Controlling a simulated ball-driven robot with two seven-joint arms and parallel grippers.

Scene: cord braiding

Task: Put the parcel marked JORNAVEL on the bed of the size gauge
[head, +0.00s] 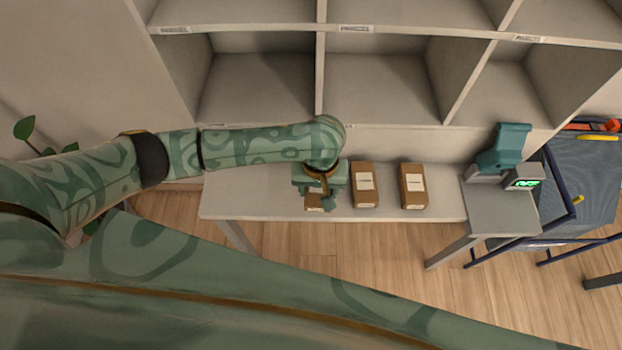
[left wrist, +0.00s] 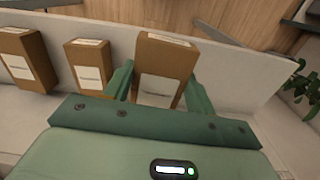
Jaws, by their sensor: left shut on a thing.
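My left gripper (head: 320,187) is shut on the leftmost brown parcel (head: 314,204) at the table. In the left wrist view the fingers (left wrist: 160,92) sit on either side of this parcel (left wrist: 165,60), with its white label towards the camera. Two more labelled parcels, a middle one (head: 365,185) and a right one (head: 412,187), stand beside it on the table. The label writing is too small to read, so I cannot tell which is JORNAVEL. A teal device with a grey display unit, apparently the size gauge (head: 503,150), stands at the right. My right gripper is out of view.
The pale table (head: 445,205) has clear room between the right parcel and the gauge. Pale shelving (head: 375,85) with empty compartments rises behind the table. A blue bin-like cart (head: 585,185) stands at the far right. A plant (head: 25,128) is at the left.

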